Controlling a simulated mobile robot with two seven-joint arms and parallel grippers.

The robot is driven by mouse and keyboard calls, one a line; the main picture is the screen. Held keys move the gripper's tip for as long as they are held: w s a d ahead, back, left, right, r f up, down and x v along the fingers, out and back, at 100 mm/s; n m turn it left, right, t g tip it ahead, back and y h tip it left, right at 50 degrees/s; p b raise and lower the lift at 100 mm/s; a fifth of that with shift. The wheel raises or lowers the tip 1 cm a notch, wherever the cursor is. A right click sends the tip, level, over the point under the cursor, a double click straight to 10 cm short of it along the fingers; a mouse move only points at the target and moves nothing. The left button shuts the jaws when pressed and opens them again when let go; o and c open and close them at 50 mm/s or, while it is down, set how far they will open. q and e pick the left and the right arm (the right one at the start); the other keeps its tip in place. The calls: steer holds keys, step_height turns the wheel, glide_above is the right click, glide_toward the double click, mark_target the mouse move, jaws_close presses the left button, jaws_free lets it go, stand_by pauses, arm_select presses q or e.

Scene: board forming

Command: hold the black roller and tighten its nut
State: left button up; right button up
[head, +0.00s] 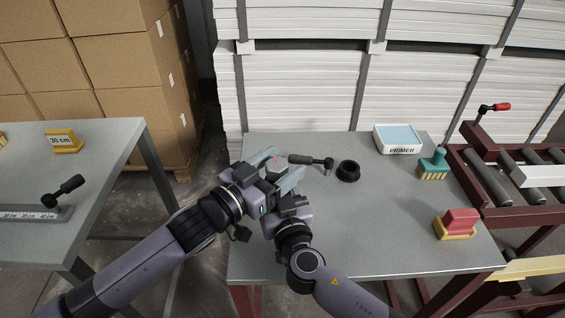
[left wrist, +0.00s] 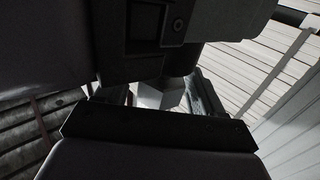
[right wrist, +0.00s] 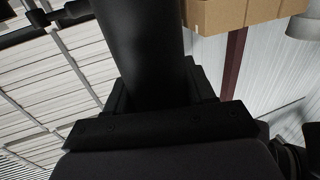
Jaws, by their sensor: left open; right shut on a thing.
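My right gripper (head: 287,200) is shut on a thick black cylinder, which looks like the black roller (right wrist: 140,50) and fills the middle of the right wrist view. In the head view my grippers mostly hide it. My left gripper (head: 279,168) is open, close above and beside the right one. A pale grey block-like piece, perhaps the nut (left wrist: 160,95), shows between its fingers in the left wrist view. I cannot tell whether the fingers touch it.
A black-handled tool (head: 305,160) and a black ring (head: 348,171) are just right of my grippers. A primer tray (head: 398,150), a teal brush (head: 433,165) and a red-yellow block (head: 458,223) are further right on the grey table (head: 370,240). Its front middle is clear.

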arm_select(q)
steer(key=shift+w+d, duration=0.35)
arm_select(e)
steer(key=shift+f, duration=0.25)
arm_select(q)
steer(key=c, duration=1)
arm_select(e)
steer(key=shift+d, duration=0.1)
arm_select(q)
steer(key=shift+o, duration=0.2)
steer(key=shift+s+d+r+m+g+h, duration=0.1)
steer(key=shift+s+d+m+g+h, duration=0.05)
steer(key=shift+m+g+h, duration=0.55)
steer(key=shift+s+d+r+m+g+h, duration=0.15)
steer(key=shift+m+g+h, duration=0.35)
steer(key=shift+g, duration=0.4)
steer(key=shift+f+m+g, duration=0.15)
steer(key=shift+m+g, duration=0.15)
steer(key=shift+h, duration=0.3)
steer(key=o, duration=0.9)
steer(key=shift+o, duration=0.3)
steer(key=shift+a, duration=0.1)
